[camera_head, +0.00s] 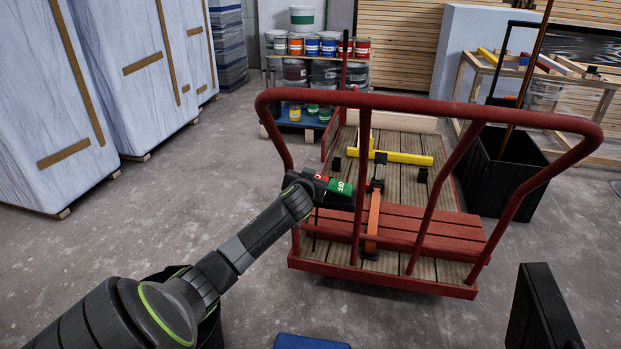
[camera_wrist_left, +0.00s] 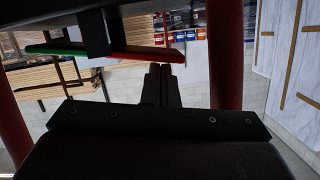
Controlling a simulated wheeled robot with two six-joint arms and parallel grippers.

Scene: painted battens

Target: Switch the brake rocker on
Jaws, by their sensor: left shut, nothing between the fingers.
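The brake rocker has a green half (camera_head: 340,187) and a red half (camera_head: 321,178), and sits by the cart's red tube handle in the head view. The lettering is too small to read surely. In the left wrist view its green half (camera_wrist_left: 62,49) lies left and its red half (camera_wrist_left: 150,56) right, with a dark block at its middle. My left gripper is shut and empty, its fingertips (camera_wrist_left: 164,72) close to the red end; I cannot tell whether they touch. In the head view its tips are hidden around the rocker. My right gripper is not in view.
The red-framed cart (camera_head: 375,284) has a slatted deck carrying a yellow batten (camera_head: 405,158), an orange batten (camera_head: 373,218) and red boards (camera_head: 440,225). Its tube handle (camera_head: 430,103) surrounds the rocker area. A black bin (camera_head: 497,175) stands right, a paint-can shelf behind. Floor at left is clear.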

